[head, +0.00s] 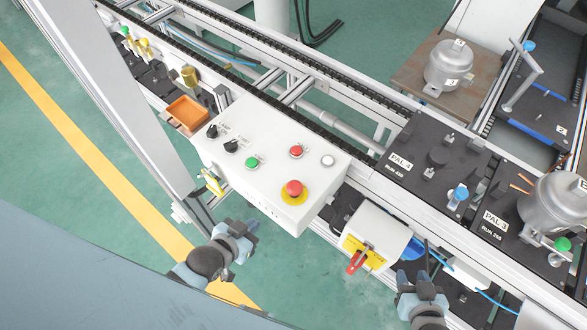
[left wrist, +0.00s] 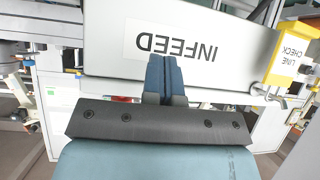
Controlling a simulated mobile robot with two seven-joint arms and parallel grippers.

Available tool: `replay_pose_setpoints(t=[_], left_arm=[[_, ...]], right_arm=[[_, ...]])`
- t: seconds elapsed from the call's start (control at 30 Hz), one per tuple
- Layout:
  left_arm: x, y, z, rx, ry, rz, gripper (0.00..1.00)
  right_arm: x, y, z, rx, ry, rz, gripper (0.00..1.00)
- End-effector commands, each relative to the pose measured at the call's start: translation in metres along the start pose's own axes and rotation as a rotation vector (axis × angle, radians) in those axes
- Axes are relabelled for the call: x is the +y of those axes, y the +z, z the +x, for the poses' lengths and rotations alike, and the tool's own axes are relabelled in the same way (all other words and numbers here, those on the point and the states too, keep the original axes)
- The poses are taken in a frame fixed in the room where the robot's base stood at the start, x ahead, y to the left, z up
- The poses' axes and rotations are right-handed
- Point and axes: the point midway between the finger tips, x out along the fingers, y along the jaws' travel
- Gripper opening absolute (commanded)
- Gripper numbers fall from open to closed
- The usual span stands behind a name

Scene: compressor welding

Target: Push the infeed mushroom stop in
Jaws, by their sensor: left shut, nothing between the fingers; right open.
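The infeed mushroom stop (head: 293,189) is a red button on a yellow disc at the front right of the white control box (head: 268,135). In the left wrist view the box's side (left wrist: 205,45) carries an INFEED label (left wrist: 172,45), seen upside down. My left gripper (head: 245,226) is shut and empty, in front of the box, lower and to the left of the stop and apart from it. It also shows in the left wrist view (left wrist: 164,65), its fingers together before the label. My right gripper (head: 424,248) is open at the lower right, right of the red-handled switch box.
A small white box with a red handle (head: 357,262) on yellow stands right of the control box. A yellow LINE CHECK tag (left wrist: 292,55) hangs near the box's edge. Pallet PAL-4 (head: 412,185) lies at the right. An upright profile (head: 125,105) stands at the left.

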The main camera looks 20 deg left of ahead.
Motion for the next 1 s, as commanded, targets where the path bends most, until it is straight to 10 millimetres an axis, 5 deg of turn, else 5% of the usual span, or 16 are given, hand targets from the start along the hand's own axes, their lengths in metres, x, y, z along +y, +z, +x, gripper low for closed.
replay_pose_setpoints(t=[0.27, 0.47, 1.0], left_arm=[[0.0, -0.006, 0.006, -0.028, 0.008, -0.002, 0.0], [-0.004, -0.031, 0.014, -0.172, 0.048, 0.018, 0.0], [0.019, -0.098, -0.025, -0.462, 0.276, 0.246, 0.0]], right_arm=[[0.0, 0.01, 0.004, -0.003, 0.0, 0.0, 0.43], [-0.001, 0.034, 0.022, -0.003, -0.004, 0.002, 0.43], [-0.007, 0.071, 0.051, 0.0, -0.022, 0.0, 0.43]])
